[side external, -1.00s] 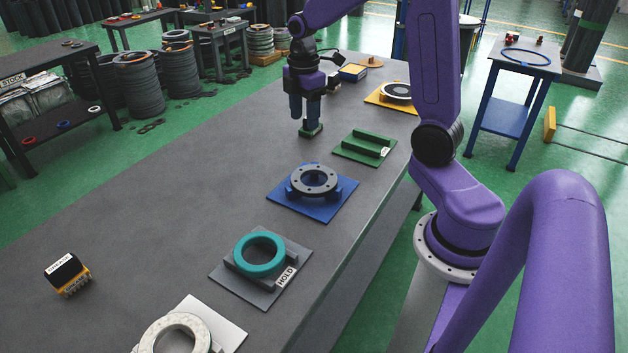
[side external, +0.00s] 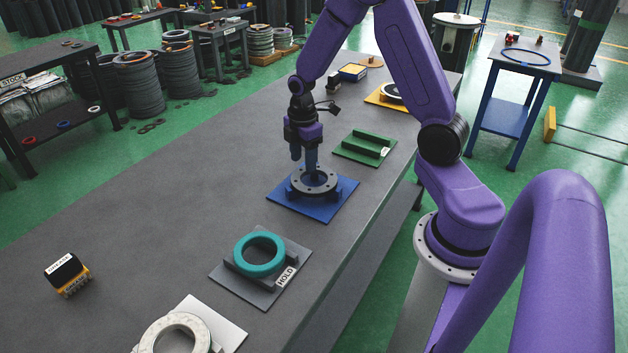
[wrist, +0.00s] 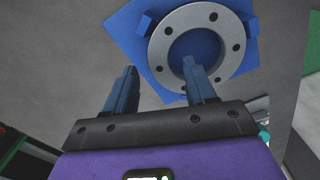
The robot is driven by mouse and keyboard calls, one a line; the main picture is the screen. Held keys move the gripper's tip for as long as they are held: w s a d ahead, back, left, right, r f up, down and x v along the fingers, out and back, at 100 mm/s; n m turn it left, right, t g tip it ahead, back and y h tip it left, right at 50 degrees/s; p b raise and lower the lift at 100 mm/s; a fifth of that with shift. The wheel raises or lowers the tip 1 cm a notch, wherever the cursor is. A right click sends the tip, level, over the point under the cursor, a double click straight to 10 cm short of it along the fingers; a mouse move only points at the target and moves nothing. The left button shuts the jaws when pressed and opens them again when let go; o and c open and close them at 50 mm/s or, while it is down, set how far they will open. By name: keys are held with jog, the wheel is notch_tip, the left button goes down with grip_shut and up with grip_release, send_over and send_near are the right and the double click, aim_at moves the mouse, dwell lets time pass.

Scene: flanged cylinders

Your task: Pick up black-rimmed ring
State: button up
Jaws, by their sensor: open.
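A dark grey flanged ring (side external: 325,187) with several bolt holes lies flat on blocks on a blue plate (side external: 318,211). My gripper (side external: 304,166) is open and points down at this ring's far-left side. In the wrist view, one finger of my gripper (wrist: 160,66) overlaps the opening of the grey ring (wrist: 159,50), and the other is outside the rim, so they straddle its wall. I cannot tell whether they touch it. Another ring, pale-topped and dark-edged (side external: 391,90), sits on a yellow plate at the back, partly hidden by my arm.
A teal ring (side external: 259,268) rests on a grey holder marked HOLD (side external: 287,276). A white ring (side external: 152,335) is at the front. A green fixture (side external: 364,147) stands behind the blue plate. A black-and-orange block (side external: 67,275) is at left. The table's left middle is clear.

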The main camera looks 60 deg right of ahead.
jog(key=shift+f, duration=1.25)
grip_shut()
dwell(0.5)
